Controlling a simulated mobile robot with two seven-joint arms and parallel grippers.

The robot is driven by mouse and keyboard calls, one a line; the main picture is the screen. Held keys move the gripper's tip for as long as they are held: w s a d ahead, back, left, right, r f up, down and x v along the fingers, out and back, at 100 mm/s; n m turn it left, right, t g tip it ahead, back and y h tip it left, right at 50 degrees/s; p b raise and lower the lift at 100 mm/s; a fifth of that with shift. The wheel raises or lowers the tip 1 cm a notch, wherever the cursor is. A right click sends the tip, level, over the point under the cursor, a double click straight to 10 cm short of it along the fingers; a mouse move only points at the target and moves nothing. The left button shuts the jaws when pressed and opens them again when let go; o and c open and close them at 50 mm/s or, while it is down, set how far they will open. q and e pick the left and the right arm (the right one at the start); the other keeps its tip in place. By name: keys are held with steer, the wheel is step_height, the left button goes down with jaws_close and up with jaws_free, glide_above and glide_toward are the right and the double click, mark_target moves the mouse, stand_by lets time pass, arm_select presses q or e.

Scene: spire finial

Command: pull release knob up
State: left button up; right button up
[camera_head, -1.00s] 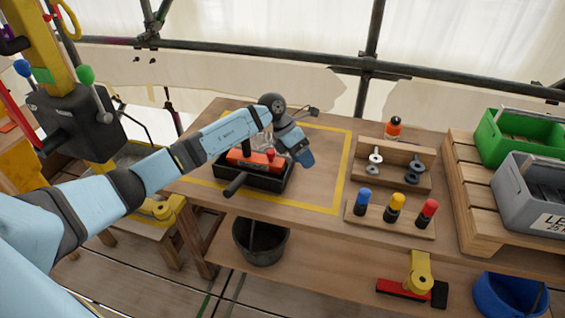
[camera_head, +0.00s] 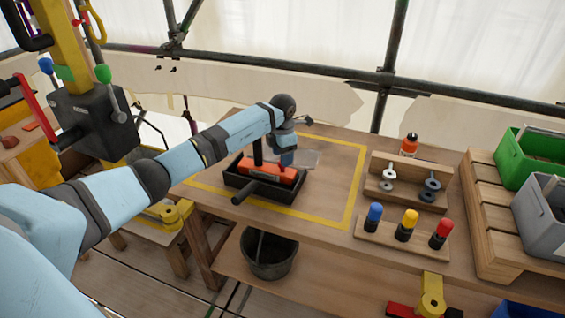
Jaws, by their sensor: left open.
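A black tray-like base (camera_head: 236,181) with a red-orange block (camera_head: 266,172) in it sits on the workbench, inside a yellow outline. A black lever handle (camera_head: 246,191) sticks out toward the front left, and a black post (camera_head: 258,152) stands at the block's back left. The release knob cannot be made out; my gripper covers the right part of the block, where a small red knob showed earlier. My left gripper (camera_head: 287,160) is open and points down just over the right end of the block. Whether it touches anything cannot be told. My right gripper is not in view.
To the right are a wooden rack with rings (camera_head: 408,183), a stand with blue, yellow and red knobs (camera_head: 398,237), and an orange bottle (camera_head: 409,145). Green (camera_head: 530,165) and grey bins stand on a slatted crate at far right. The bench inside the yellow outline's right part is clear.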

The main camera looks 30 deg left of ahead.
arm_select(q)
step_height(320, 180, down, 2)
steer(key=shift+f, duration=0.6)
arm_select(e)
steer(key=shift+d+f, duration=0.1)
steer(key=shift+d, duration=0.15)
